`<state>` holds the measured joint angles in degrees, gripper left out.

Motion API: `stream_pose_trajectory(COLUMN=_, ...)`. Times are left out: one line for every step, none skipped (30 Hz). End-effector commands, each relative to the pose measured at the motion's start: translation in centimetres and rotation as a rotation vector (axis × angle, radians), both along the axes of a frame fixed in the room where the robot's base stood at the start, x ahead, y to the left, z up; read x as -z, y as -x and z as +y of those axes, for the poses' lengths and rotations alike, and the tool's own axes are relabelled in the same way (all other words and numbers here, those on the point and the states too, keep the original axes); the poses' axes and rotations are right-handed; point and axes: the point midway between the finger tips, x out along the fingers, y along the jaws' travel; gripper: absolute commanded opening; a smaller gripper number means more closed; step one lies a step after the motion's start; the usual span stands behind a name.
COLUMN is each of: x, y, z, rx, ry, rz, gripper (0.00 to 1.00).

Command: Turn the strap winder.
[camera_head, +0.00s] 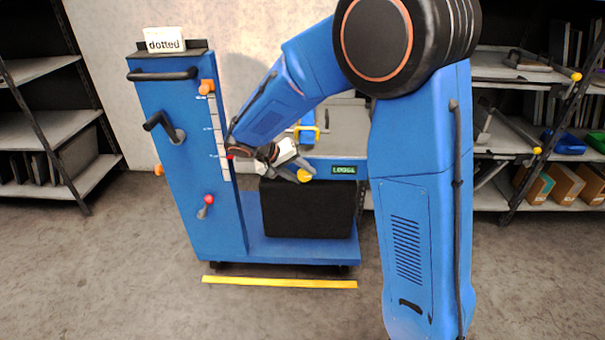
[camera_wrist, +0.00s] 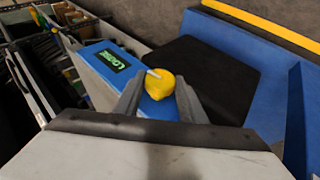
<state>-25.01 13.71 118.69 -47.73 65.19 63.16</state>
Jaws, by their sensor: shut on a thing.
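A yellow knob (camera_head: 305,175), which looks like the strap winder, sits on the blue front bar beside a small display (camera_head: 344,169) with green text that seems to read LOOSE. In the wrist view the yellow knob (camera_wrist: 160,85) is between the two grey fingers of my gripper (camera_wrist: 157,92), with a short pale mark on its top. The display (camera_wrist: 111,61) shows there just left of it. My gripper (camera_head: 299,167) reaches from the left in the head view and is shut on the knob. Part of the knob is hidden by the fingers.
The blue machine's tall column (camera_head: 190,150) carries a black crank (camera_head: 165,127), a red-tipped lever (camera_head: 207,205) and an orange knob (camera_head: 206,87). A black block (camera_head: 307,208) stands below the bar. Shelves flank both sides. A yellow strip (camera_head: 280,282) lies on open floor.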

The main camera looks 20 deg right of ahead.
Motion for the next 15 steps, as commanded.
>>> stream_pose_trajectory(x=0.23, y=-0.08, z=0.24, rx=-0.004, ry=0.043, rz=0.016, gripper=0.15)
stream_pose_trajectory(x=0.24, y=-0.08, z=0.28, rx=-0.004, ry=0.07, rz=0.024, gripper=0.15)
stream_pose_trajectory(x=0.28, y=-0.09, z=0.3, rx=-0.003, ry=0.106, rz=0.037, gripper=0.15)
stream_pose_trajectory(x=0.32, y=-0.11, z=0.3, rx=-0.003, ry=0.133, rz=0.045, gripper=0.15)
stream_pose_trajectory(x=0.33, y=-0.12, z=0.34, rx=-0.002, ry=0.157, rz=0.053, gripper=0.15)
stream_pose_trajectory(x=0.39, y=-0.14, z=0.4, rx=-0.004, ry=0.192, rz=0.064, gripper=0.15)
stream_pose_trajectory(x=0.41, y=-0.14, z=0.42, rx=-0.003, ry=0.217, rz=0.072, gripper=0.15)
stream_pose_trajectory(x=0.43, y=-0.12, z=0.42, rx=-0.002, ry=0.241, rz=0.08, gripper=0.15)
stream_pose_trajectory(x=0.5, y=-0.15, z=0.42, rx=-0.002, ry=0.271, rz=0.09, gripper=0.15)
stream_pose_trajectory(x=0.52, y=-0.14, z=0.42, rx=-0.002, ry=0.294, rz=0.097, gripper=0.15)
stream_pose_trajectory(x=0.54, y=-0.13, z=0.44, rx=-0.002, ry=0.314, rz=0.104, gripper=0.15)
stream_pose_trajectory(x=0.6, y=-0.14, z=0.47, rx=-0.002, ry=0.342, rz=0.114, gripper=0.15)
stream_pose_trajectory(x=0.6, y=-0.14, z=0.48, rx=-0.002, ry=0.362, rz=0.12, gripper=0.15)
stream_pose_trajectory(x=0.62, y=-0.15, z=0.5, rx=-0.002, ry=0.38, rz=0.125, gripper=0.15)
stream_pose_trajectory(x=0.64, y=-0.13, z=0.5, rx=-0.001, ry=0.403, rz=0.134, gripper=0.15)
